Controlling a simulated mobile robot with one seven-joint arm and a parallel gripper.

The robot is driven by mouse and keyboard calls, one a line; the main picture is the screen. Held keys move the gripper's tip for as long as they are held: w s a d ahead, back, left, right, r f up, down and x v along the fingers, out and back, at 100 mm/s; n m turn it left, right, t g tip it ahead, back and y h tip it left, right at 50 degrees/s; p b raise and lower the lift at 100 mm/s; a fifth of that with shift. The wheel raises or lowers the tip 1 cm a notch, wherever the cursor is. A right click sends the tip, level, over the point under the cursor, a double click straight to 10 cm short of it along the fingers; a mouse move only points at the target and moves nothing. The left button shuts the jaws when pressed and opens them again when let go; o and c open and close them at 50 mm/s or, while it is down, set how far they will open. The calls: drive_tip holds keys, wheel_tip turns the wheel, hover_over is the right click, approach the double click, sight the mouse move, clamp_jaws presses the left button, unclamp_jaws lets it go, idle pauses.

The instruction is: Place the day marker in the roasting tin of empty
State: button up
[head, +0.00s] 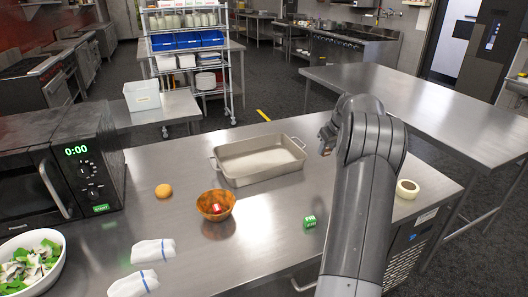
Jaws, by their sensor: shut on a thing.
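The roasting tin (236,180) is a grey-beige rectangular pan with a handle at each end, and it stands empty on the steel worktop. My gripper (326,140) is just right of the tin's right end, mostly hidden behind my own arm. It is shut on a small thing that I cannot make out. A small green marker with white lettering (309,221) lies on the worktop in front of the tin, left of my arm. A small red-and-white marker (217,209) sits in a brown wooden bowl (204,203).
A black microwave (100,160) and a white bowl of green and white pieces (58,238) are at the left. An orange-tan round thing (163,191), two folded white cloths (153,251) and a cream tape roll (407,189) lie on the worktop. Steel around the tin is clear.

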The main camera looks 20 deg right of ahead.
drive_tip(key=w+a, duration=0.5)
drive_tip(key=a, duration=0.6)
approach(265, 164)
drive_tip(key=shift+s+a+f+m, duration=0.15)
drive_tip(key=shift+s+a+f, duration=0.15)
drive_tip(key=shift+s+a, duration=0.15)
drive_tip(key=shift+s+a+f+m, duration=0.15)
drive_tip(key=shift+s+a+f, duration=0.2)
drive_tip(key=shift+a, duration=0.2)
drive_tip(key=shift+w+a, duration=0.1)
drive_tip(key=shift+a, duration=0.05)
drive_tip(key=shift+f, duration=2.05)
drive_tip(key=shift+f, duration=0.1)
drive_tip(key=o, duration=1)
drive_tip(key=shift+c, duration=0.2)
